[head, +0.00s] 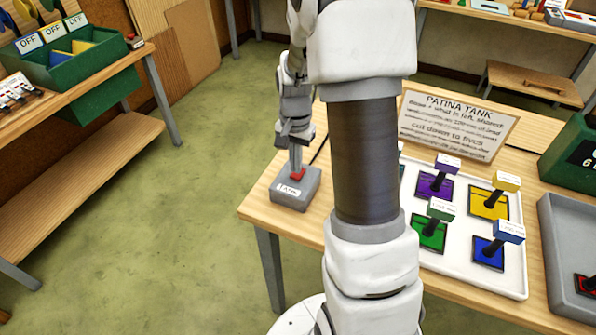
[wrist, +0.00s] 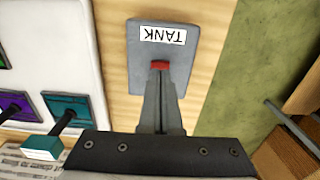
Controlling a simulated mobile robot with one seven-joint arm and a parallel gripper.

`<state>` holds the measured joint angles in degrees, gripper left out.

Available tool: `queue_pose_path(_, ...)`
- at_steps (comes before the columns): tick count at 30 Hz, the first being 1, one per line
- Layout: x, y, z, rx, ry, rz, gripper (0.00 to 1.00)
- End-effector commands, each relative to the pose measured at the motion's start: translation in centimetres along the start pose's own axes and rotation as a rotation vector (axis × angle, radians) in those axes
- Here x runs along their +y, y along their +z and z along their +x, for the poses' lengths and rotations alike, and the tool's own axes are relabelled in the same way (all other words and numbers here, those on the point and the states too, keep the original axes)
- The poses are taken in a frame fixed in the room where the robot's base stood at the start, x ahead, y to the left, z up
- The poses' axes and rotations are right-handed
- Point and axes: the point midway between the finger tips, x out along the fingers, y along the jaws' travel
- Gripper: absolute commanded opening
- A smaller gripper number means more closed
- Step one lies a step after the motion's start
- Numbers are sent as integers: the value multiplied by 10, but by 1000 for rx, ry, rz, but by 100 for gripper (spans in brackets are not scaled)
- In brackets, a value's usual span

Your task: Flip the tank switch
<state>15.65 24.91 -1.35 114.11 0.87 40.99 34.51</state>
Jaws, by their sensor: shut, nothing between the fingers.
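The tank switch is a grey box (head: 289,190) with a white label at the left front corner of the wooden table. The label reads TANK in the wrist view, where the box (wrist: 176,56) lies just beyond my fingers. A red rocker (head: 298,174) sits on top of the box; it also shows in the wrist view (wrist: 160,66), partly hidden by the fingertips. My gripper (head: 296,168) is shut and empty, pointing down with its fingertips at the red rocker. I cannot tell whether they touch it. Which way the rocker is tipped is not clear.
A white tray (head: 460,276) with several coloured squares and labelled black-handled pieces stands right of my arm. A PATINA TANK sign (head: 455,124) stands behind it. A grey tray (head: 560,285) is at the far right. Open green floor (head: 190,220) lies left of the table.

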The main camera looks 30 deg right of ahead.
Motion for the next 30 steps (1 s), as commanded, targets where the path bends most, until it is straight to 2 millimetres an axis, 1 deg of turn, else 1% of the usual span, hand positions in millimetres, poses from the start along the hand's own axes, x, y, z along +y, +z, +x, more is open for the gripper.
queue_pose_path(14, 0, 0, 1, 0, 0, 0, 0)
queue_pose_path(30, 0, 0, 9, -1, 0, 0, 0)
